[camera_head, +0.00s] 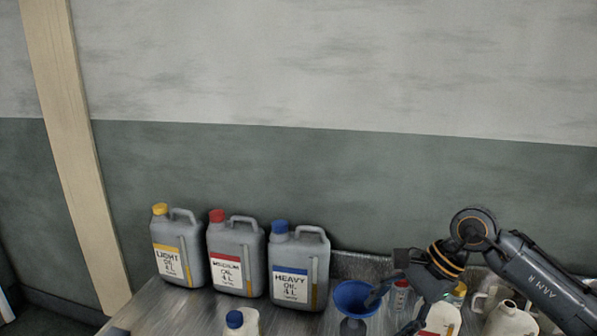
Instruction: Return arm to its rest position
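My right arm comes in from the right. Its dark gripper (382,294) is low in the view, next to a blue funnel (350,291). A fingertip overlaps the funnel's right rim in the picture. I cannot tell whether it touches or grips the funnel, or whether the fingers are open. The gripper's lower part is over a pale bottle with a red label (440,322), partly hidden by it. My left gripper is not in view.
Three grey oil cans stand at the back of the metal bench (168,312): yellow-capped light (178,250), red-capped medium (235,258), blue-capped heavy (297,270). A blue-capped bottle (240,324) stands in front. Open-necked jug (511,322) and small containers crowd the right. Wall behind.

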